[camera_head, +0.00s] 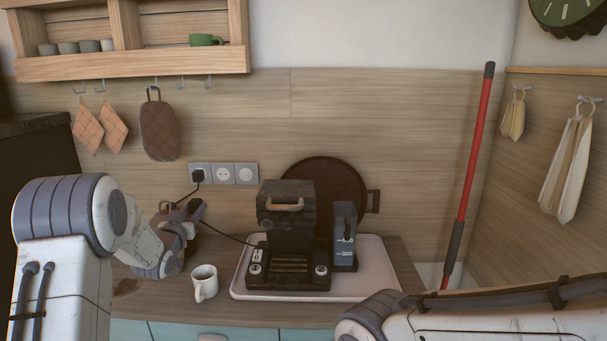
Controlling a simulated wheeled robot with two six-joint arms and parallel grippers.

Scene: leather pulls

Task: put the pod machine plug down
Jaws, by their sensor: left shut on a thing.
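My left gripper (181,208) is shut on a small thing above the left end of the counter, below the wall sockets. The thing in its jaws is mostly hidden; I take it to be the pod machine plug. The dark pod machine (287,211) stands upright on a pale tray, and its black cable (226,235) runs left to the gripper. A black plug (198,175) sits in the left wall socket, with a cord dropping toward the gripper. Whether the two cords join behind the gripper I cannot tell. My right gripper is out of view; only its arm shows at the lower right.
A white mug (204,283) stands on the counter (160,304) just below my left gripper. The tray (378,270) also holds a dark blue box (344,236), with a round pan (325,180) behind. A red-handled pole (470,160) leans at the right. Some counter left of the mug is bare.

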